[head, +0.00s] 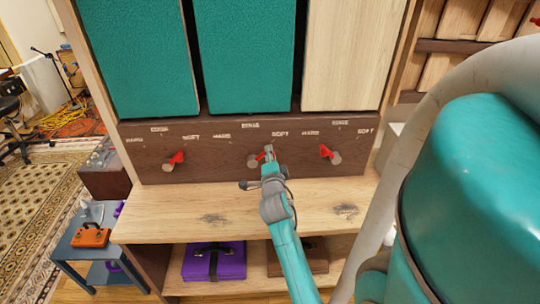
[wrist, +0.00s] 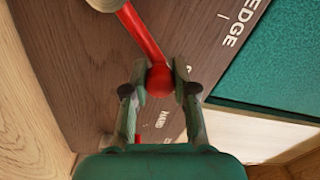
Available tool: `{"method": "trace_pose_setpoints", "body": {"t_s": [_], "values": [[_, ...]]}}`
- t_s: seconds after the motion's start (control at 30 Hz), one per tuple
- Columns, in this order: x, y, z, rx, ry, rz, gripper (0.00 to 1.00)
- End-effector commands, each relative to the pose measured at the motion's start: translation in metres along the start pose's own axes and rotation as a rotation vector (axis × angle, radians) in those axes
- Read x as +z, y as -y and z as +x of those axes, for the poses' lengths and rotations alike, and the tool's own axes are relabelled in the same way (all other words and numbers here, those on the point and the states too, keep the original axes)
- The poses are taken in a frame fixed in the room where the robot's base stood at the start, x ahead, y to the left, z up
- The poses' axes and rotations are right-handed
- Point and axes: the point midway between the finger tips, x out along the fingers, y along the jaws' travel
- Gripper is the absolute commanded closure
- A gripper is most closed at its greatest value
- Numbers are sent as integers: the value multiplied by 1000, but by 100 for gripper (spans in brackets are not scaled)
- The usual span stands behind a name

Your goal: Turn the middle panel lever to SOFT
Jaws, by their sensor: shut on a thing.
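The middle panel lever (head: 257,158) is on the dark brown strip, below the middle teal panel (head: 243,50). Its pale round pivot and red arm show in the head view, partly hidden by my gripper. My gripper (head: 268,150) is at the lever's end. In the wrist view the red arm (wrist: 142,36) runs from the pivot to a ball end (wrist: 159,80). The ball sits between the fingertips of my gripper (wrist: 160,88), which is shut on it. The arm points up and right, toward the SOFT label (head: 280,134). A finger covers most of that label in the wrist view.
The left lever (head: 176,157) and right lever (head: 327,151) flank the middle one, each with HARD, EDGE and SOFT labels. A wooden shelf (head: 170,210) juts out below. A purple case (head: 214,262) lies under it. A blue side table (head: 82,235) stands at left.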

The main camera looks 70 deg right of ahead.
Motion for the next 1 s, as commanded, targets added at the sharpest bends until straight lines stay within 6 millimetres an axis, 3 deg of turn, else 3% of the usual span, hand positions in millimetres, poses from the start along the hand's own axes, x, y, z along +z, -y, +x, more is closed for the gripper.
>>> {"method": "trace_pose_setpoints", "body": {"t_s": [0.17,0.2,0.27,0.67,1.0], "values": [[0,-2,0,6,0,0,100],[0,-2,0,6,0,0,63],[0,-2,0,5,0,-1,48],[0,-2,-4,3,0,-1,47],[1,-2,-57,5,3,-3,47]]}}
